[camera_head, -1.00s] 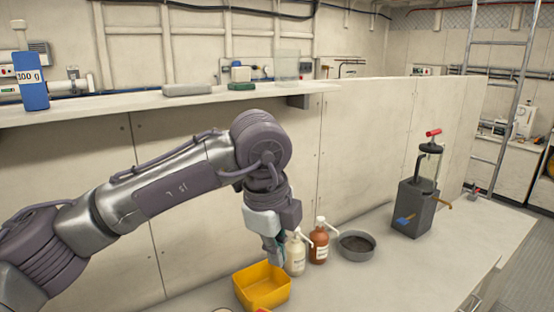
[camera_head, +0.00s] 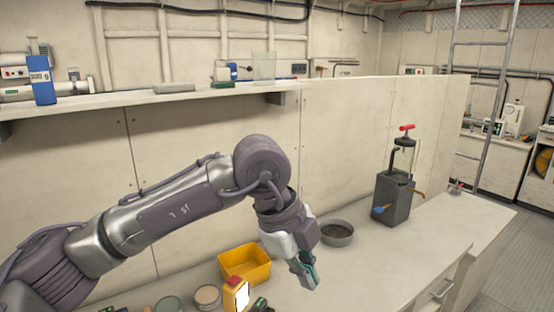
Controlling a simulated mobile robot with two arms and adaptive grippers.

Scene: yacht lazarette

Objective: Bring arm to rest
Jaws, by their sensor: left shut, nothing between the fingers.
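My left arm reaches in from the left across the camera_head view, with its elbow bent and its wrist angled down. My left gripper (camera_head: 308,280) is shut and empty, above the worktop. It shows to the right of the yellow bin (camera_head: 246,262) and in front of the grey round bowl (camera_head: 338,233). The two pump bottles seen earlier are now hidden behind my wrist. My right gripper is not in view.
The worktop (camera_head: 400,265) is clear to the right of my gripper. A dark pump unit (camera_head: 394,195) with a red handle stands further back. Round tins (camera_head: 207,297) and a yellow device (camera_head: 237,293) sit at the front. A shelf (camera_head: 140,97) runs along the wall.

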